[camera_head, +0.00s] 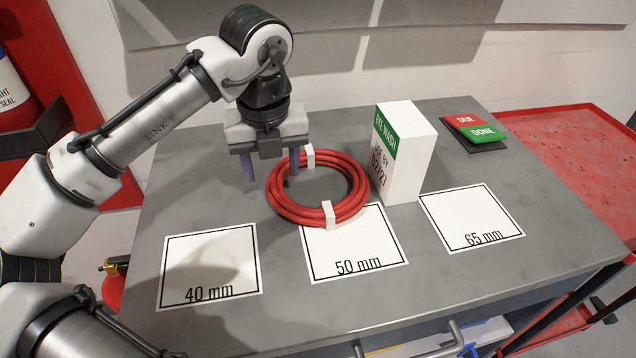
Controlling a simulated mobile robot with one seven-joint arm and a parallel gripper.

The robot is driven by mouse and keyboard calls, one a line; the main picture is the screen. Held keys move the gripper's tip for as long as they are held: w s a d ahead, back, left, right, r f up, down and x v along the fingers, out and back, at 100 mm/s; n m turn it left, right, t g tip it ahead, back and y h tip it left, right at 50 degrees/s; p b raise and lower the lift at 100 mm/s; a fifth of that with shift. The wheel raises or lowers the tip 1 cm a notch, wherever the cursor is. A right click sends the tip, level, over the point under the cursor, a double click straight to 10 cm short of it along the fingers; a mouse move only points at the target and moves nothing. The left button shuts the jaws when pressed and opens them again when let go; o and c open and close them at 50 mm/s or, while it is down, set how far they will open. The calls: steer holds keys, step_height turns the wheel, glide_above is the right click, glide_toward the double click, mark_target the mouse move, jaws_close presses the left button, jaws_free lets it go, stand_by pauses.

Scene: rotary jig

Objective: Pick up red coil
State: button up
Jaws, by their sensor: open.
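A red coil (350,208) lies flat on the grey table, a ring of several turns held by two white ties. Its near edge overlaps the top of the white card marked 50 mm (380,262). My gripper (271,166) is open and points down at the coil's far left side. One finger is close to the coil's rim near the far white tie, and the other is outside the coil to the left. I cannot tell whether the fingers touch the coil or how high they are.
A white and green eye wash box (413,160) stands upright close to the coil's right. Red and green DUE/DONE tags (475,128) lie at the back right. Cards marked 40 mm (208,262) and 65 mm (470,215) lie either side.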

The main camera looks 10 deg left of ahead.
mark_target(276, 184)
steer(key=shift+w+f, duration=0.15)
steer(key=shift+f, duration=0.75)
steer(key=shift+w+f, duration=0.2)
steer(key=shift+f, duration=0.7)
steer(key=shift+w+f, duration=0.15)
steer(key=shift+f, duration=0.75)
jaws_close()
steer(key=shift+r, duration=0.1)
